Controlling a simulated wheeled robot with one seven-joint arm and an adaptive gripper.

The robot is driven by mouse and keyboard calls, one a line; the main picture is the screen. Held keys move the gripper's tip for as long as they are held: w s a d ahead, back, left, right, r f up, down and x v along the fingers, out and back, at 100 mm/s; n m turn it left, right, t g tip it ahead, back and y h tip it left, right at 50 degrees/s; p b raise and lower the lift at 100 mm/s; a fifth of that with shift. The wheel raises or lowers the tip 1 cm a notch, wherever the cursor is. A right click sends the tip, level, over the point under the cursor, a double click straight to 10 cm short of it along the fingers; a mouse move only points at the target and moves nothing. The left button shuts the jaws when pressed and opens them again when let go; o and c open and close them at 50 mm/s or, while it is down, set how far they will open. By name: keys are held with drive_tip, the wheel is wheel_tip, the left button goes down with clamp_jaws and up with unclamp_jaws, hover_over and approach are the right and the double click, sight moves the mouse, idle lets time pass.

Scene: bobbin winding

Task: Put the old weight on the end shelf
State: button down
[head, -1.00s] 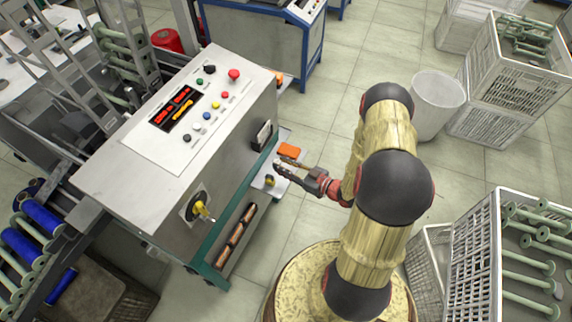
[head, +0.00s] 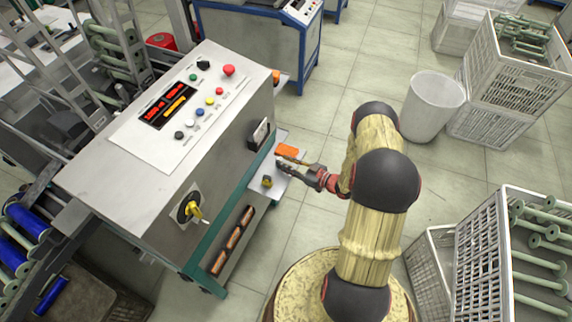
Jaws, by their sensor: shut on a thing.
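The end shelf (head: 270,193) is a small pale plate jutting from the right end of the grey machine. A small yellow and dark piece (head: 267,181) stands on its near part, and a flat orange item (head: 287,150) lies at its far part. My gripper (head: 282,166) reaches in from the right, its fingers over the shelf between these two. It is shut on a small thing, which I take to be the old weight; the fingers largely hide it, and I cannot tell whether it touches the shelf.
The machine's control panel (head: 160,120) rises left of the shelf. A lower rack (head: 232,242) with orange-brown pieces is below. A white bin (head: 432,105) and crates of bobbins (head: 510,80) stand to the right. Floor between is clear.

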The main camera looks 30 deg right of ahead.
drive_tip(key=shift+r, duration=0.1)
drive_tip(key=shift+f, duration=0.2)
drive_tip(key=c, duration=1.5)
unclamp_jaws()
drive_tip(key=shift+c, duration=0.2)
drive_tip(key=shift+o, duration=0.2)
drive_tip(key=shift+r, duration=0.1)
